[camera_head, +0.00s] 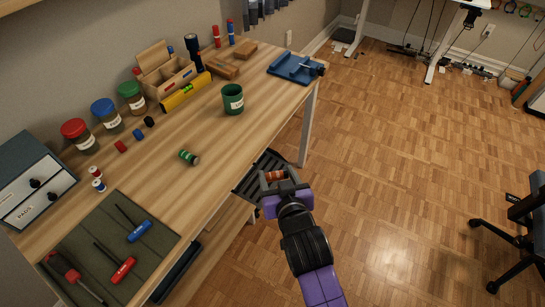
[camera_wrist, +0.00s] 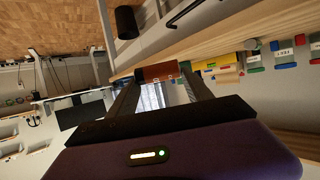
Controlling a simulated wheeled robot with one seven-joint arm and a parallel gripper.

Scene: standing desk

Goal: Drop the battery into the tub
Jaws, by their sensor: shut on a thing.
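My gripper (camera_head: 278,181) is shut on an orange-brown battery (camera_head: 273,175), held out past the front edge of the desk. In the wrist view the battery (camera_wrist: 160,72) lies crosswise between the fingertips (camera_wrist: 162,84). A dark green open tub (camera_head: 233,103) with a white label stands upright on the desk, up and left of my gripper and apart from it. Its inside is mostly hidden. A second battery, green (camera_head: 188,157), lies on the desk left of my gripper.
The wooden desk (camera_head: 205,190) has bare room around the tub. A dark mat (camera_head: 85,235) holds screwdrivers at lower left. An office chair (camera_head: 520,230) stands right.

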